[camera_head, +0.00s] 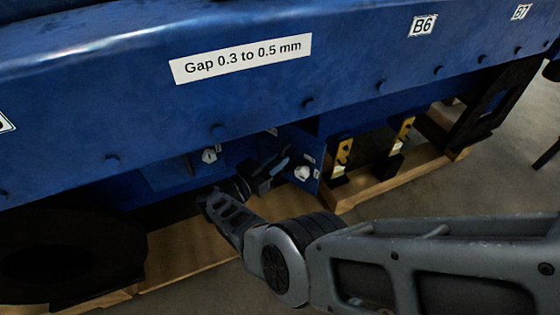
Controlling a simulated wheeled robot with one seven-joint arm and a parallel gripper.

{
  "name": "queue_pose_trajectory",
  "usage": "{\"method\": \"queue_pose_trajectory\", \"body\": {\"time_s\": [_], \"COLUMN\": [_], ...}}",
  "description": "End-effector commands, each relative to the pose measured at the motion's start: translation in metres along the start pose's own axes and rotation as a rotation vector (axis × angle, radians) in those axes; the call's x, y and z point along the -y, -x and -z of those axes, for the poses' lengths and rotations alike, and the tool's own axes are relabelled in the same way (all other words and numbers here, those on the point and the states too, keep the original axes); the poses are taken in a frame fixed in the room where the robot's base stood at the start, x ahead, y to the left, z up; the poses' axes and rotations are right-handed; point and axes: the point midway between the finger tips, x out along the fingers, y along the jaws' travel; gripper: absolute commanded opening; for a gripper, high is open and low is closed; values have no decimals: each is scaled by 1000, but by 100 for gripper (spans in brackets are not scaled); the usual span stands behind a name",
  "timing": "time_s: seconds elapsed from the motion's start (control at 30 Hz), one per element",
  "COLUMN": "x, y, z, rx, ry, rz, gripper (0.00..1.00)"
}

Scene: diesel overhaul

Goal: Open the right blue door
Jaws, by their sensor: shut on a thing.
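The right blue door (311,155) is in the middle of the head view, below the big blue engine casing. It is a small panel with a white knob (303,173) and a small label, and it stands at an angle to the casing. My gripper (277,165) is at the door's left side, coming up from below. Its jaws are shut on the door, but the exact grip point is dark and partly hidden by the gripper. A left blue door (178,170) with a white latch (209,155) lies flat to the left.
The blue casing (110,95) overhangs the doors closely. Yellow-marked black brackets (343,152) stand on a wooden pallet (380,182) to the right. A dark round part (60,255) is at lower left. Grey floor (500,180) is open at far right.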

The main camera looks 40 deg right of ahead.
Motion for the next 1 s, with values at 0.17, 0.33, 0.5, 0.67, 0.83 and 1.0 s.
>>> {"method": "queue_pose_trajectory", "body": {"time_s": [0.17,0.33,0.5,0.67,0.83,1.0], "x": [5,14,26,36,44,48], "y": [12,30,48,59,65,68], "z": [-2,-3,-2,0,2,4], "rx": [0,1,1,0,-1,-2], "ry": [-2,-4,-6,-8,-10,-10], "rz": [8,11,14,13,9,6], "gripper": [0,0,0,0,0,0]}}
